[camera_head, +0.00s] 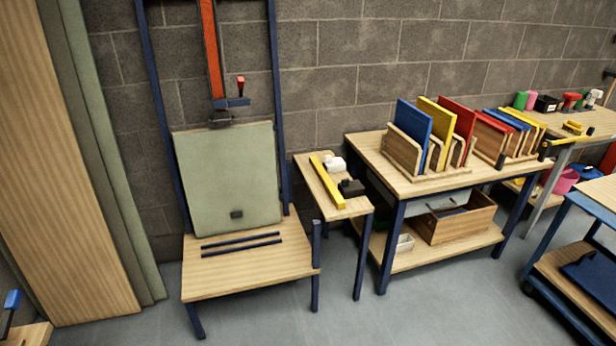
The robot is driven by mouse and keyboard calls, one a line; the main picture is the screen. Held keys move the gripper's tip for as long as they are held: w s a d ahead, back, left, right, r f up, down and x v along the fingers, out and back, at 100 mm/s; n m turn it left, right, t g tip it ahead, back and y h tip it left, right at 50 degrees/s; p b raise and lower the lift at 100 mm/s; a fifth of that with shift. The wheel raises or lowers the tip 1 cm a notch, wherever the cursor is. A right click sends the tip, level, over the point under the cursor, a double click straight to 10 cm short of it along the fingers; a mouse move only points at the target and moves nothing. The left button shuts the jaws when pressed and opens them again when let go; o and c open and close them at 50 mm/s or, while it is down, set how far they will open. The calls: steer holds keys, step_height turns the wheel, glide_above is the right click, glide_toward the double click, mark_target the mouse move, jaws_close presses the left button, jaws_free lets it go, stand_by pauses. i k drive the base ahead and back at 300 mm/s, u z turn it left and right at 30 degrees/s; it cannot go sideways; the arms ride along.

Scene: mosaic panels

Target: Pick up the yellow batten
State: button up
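The yellow batten (327,182) is a long, thin yellow bar. It lies flat on the small narrow wooden side table (348,206), along its left side, running from the back left to the front right. A white object (335,164) and a black object (351,187) sit just to its right on the same table. My gripper is not in view.
A low bench (250,270) with a pale green panel (225,180) and two dark bars stands left of the side table. A workbench (440,183) with coloured panels in racks stands right. Grey floor (320,320) in front is clear.

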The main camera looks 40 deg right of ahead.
mark_target(340, 202)
steer(key=u, duration=0.1)
steer(key=i, duration=1.3)
steer(key=z, duration=0.35)
